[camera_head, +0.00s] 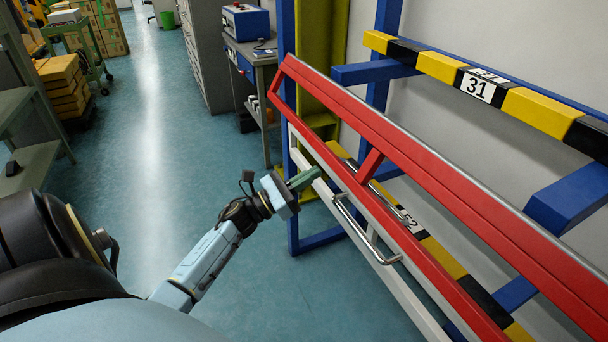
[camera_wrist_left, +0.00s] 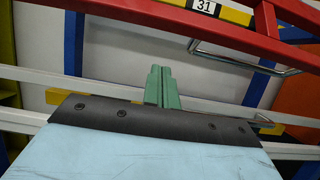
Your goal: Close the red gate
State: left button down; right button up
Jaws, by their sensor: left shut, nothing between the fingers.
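The red gate (camera_head: 420,165) is a long slanted frame of red bars that runs from the upper middle to the lower right, in front of a blue rack. Its red bars also show at the upper right of the left wrist view (camera_wrist_left: 225,22). A bent metal handle (camera_head: 362,232) sits low near its left part, and a metal handle shows in the left wrist view (camera_wrist_left: 240,62). My left gripper (camera_head: 316,174) has its green fingers together and empty, just left of the gate's lower bar. The fingers (camera_wrist_left: 163,70) point toward the rack, apart from the handle in the wrist view. My right gripper is not visible.
A blue rack (camera_head: 292,150) with a yellow and black beam marked 31 (camera_head: 480,88) stands at the right. A pale bar (camera_head: 335,184) runs below the gate. A grey workbench (camera_head: 260,60) stands behind.

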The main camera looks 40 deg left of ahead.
pick_arm(q)
jog(key=r, duration=0.1)
jog(key=w+r, duration=0.1)
jog(key=r, duration=0.2)
jog(key=shift+w+d, duration=0.35)
jog(key=shift+w, duration=0.05)
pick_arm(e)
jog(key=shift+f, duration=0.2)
